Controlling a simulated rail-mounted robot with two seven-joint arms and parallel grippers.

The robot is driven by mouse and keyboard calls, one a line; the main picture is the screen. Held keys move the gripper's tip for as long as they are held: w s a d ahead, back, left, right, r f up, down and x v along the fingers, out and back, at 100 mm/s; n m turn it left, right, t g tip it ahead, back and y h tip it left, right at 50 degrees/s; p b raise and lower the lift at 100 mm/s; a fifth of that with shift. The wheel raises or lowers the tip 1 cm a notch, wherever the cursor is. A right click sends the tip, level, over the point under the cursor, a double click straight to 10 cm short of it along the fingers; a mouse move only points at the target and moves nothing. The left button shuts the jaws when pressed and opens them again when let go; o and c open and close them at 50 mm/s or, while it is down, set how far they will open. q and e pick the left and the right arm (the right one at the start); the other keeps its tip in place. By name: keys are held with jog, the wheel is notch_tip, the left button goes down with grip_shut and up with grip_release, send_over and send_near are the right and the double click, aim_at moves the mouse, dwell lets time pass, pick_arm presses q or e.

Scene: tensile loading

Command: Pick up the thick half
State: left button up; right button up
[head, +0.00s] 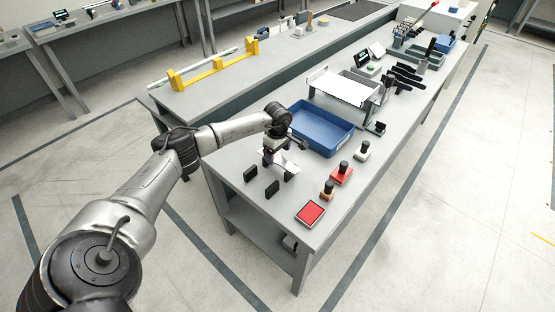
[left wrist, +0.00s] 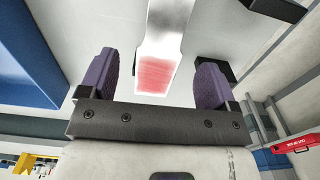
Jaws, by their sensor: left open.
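A flat silver metal piece, which looks like the thick half (left wrist: 160,30), lies between the two purple fingers of my left gripper (left wrist: 153,82) in the left wrist view. Its near end carries a pinkish-red patch. There is a visible gap on each side of it, so the fingers are open and not closed on it. In the head view the left gripper (head: 276,157) is low over the front of the grey bench, and the silver piece (head: 289,168) shows just beside and under it. The gripper partly hides the piece. My right gripper is not in view.
Two small black blocks (head: 250,174) (head: 271,189) stand near the bench's front-left edge. A blue tray (head: 322,149) is behind the gripper. A red pad (head: 310,213) and several stamp-like items (head: 342,173) stand to the right. Bare bench lies between them.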

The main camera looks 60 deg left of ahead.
aim_at(279, 160)
pick_arm(q)
notch_tip(279, 160, down, 2)
jog(key=shift+f, duration=0.15)
jog(key=shift+c, duration=0.2)
jog(key=c, duration=1.1)
